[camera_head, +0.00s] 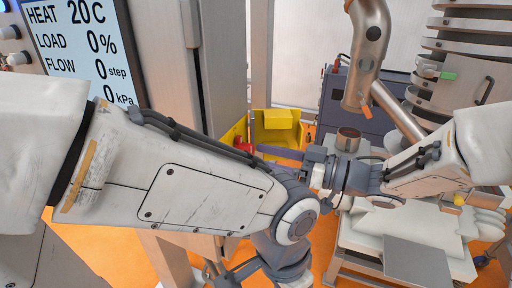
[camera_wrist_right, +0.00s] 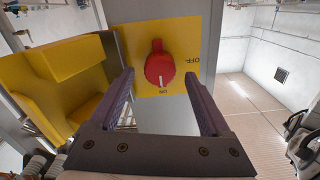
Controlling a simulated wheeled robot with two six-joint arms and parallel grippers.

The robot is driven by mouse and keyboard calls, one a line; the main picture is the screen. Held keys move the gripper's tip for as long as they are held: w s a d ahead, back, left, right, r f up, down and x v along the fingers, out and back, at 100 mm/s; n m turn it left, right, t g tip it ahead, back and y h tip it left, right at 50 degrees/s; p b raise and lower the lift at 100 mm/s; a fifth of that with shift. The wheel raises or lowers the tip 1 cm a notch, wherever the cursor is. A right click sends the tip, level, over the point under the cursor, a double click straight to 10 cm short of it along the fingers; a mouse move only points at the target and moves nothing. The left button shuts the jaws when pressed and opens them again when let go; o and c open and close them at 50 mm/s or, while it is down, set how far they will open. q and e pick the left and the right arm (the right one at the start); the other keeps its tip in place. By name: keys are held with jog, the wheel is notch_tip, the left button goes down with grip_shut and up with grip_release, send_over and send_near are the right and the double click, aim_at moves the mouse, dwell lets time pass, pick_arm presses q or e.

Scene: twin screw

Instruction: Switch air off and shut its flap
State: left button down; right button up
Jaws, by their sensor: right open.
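In the right wrist view a red knob (camera_wrist_right: 159,68) sits on a yellow plate (camera_wrist_right: 195,25) marked ON and OFF. Its white line points down at the ON label; OFF is to the right. A yellow flap (camera_wrist_right: 75,58) stands swung open to the left of the plate; it also shows in the head view (camera_head: 277,120). My right gripper (camera_wrist_right: 159,74) is open, its fingers on either side of the knob in the picture, and contact cannot be told. The head view shows the red knob (camera_head: 242,145) just left of my right gripper (camera_head: 276,152). My left gripper is not in view.
A grey post carries the plate. A display panel (camera_head: 80,45) reads HEAT 20C, LOAD 0%, FLOW 0 step and 0 kPa. My left arm crosses the head view's lower left. A metal pipe (camera_head: 370,45) and machine parts stand at the right, above an orange floor.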

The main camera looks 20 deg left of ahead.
jog(key=shift+a, duration=0.8)
grip_shut()
jog(key=shift+f+n+b, duration=0.15)
jog(key=shift+n+b, duration=0.55)
jog(key=shift+b, duration=0.15)
jog(key=shift+s+n+b, duration=0.1)
jog(key=shift+n+b, duration=8.2)
jog(key=shift+b, duration=1.1)
